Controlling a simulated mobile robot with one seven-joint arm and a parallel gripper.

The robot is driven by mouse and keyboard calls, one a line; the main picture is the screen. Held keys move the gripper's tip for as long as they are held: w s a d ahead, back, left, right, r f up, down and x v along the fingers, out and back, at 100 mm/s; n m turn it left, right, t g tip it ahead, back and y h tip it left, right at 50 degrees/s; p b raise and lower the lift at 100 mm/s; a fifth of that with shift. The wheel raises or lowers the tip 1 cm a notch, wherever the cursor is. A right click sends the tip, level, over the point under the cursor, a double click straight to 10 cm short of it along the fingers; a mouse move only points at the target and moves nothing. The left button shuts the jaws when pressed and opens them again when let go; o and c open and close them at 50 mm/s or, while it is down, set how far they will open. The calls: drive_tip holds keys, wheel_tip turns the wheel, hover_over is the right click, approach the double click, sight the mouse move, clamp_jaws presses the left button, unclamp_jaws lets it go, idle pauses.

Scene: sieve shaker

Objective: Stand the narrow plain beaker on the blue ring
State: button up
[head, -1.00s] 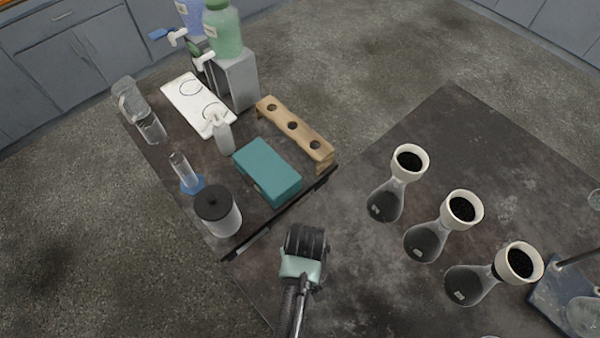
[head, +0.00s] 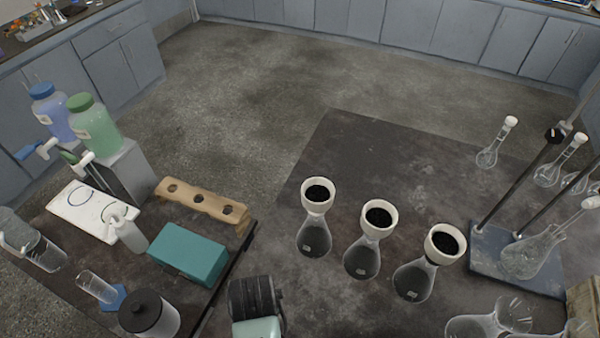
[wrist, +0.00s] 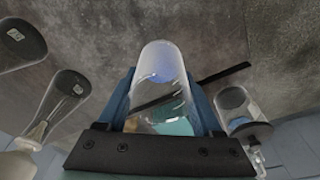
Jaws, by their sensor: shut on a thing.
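My gripper (head: 256,302) is at the bottom of the head view, over the dark bench to the right of the teal box. In the wrist view my gripper (wrist: 161,108) has its blue fingers shut on a clear glass beaker (wrist: 158,80), which looks narrow and plain. The beaker is hidden behind the gripper in the head view. The blue ring (head: 79,197) is drawn on a white mat (head: 95,222) at the left, away from the gripper. A second, darker ring (head: 117,213) lies to its right, with a white bottle overlapping that end of the mat.
The teal box (head: 188,254), wooden rack (head: 203,200), black-lidded jar (head: 149,315), blue-footed cylinder (head: 97,287) and clear glassware (head: 44,252) crowd the left bench. Dispenser jugs (head: 95,125) stand behind the mat. Several flasks with dark-filled funnels (head: 367,245) stand to the right.

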drive_tip(key=w+d+r+m, duration=0.2)
drive_tip(key=d+m, duration=0.4)
drive_tip(key=d, duration=0.3)
drive_tip(key=shift+r+m+h+b, duration=0.4)
drive_tip(key=shift+r, duration=0.5)
drive_tip(key=shift+w+a, duration=0.1)
drive_tip(key=shift+w, duration=0.05)
